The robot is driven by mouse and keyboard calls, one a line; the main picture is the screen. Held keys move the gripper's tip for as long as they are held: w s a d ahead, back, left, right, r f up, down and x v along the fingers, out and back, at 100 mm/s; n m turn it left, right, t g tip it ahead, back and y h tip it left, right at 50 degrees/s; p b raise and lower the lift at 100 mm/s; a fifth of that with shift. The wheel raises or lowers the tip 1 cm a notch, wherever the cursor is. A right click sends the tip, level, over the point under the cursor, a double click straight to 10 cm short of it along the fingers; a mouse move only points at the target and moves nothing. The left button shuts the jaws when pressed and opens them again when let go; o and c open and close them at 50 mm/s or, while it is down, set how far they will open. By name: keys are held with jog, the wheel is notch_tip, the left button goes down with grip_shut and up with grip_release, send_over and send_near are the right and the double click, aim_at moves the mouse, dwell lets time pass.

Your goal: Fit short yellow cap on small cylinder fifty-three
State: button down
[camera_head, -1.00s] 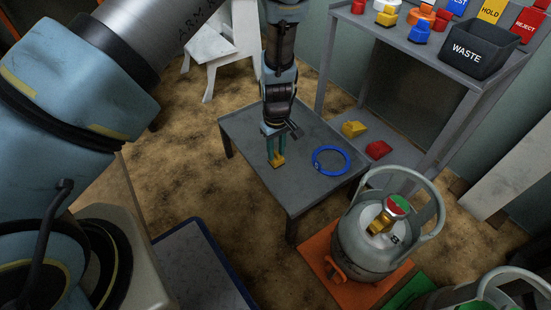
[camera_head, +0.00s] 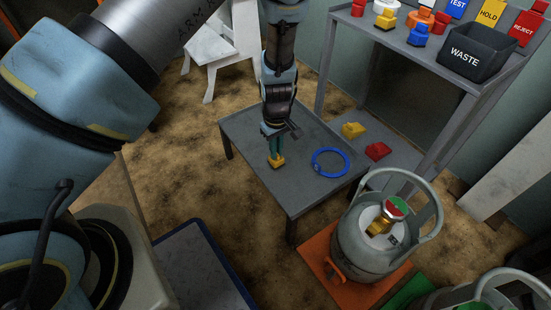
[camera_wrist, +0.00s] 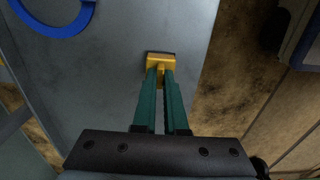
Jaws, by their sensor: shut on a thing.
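A short yellow cap (camera_head: 277,162) is at the fingertips of my gripper (camera_head: 275,154), low over the grey table near its front left edge. In the wrist view the yellow cap (camera_wrist: 161,62) sits between the tips of the two green fingers (camera_wrist: 159,72), which are shut on it. I cannot tell whether the cap still touches the table. A grey gas cylinder (camera_head: 366,250) with a round collar handle stands upright on an orange mat at the lower right. Its brass valve (camera_head: 381,226) with a red and green top is inside the collar. Its number is too small to read.
A blue ring (camera_head: 331,162) lies on the grey table (camera_head: 262,125) right of my gripper. Yellow and red caps lie on the low shelf behind. A rack with a black WASTE bin (camera_head: 478,50) stands at upper right. Another cylinder (camera_head: 500,292) is partly in view on green.

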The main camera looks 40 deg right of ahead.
jog(key=shift+r+p, duration=1.55)
jog(key=shift+r, duration=0.1)
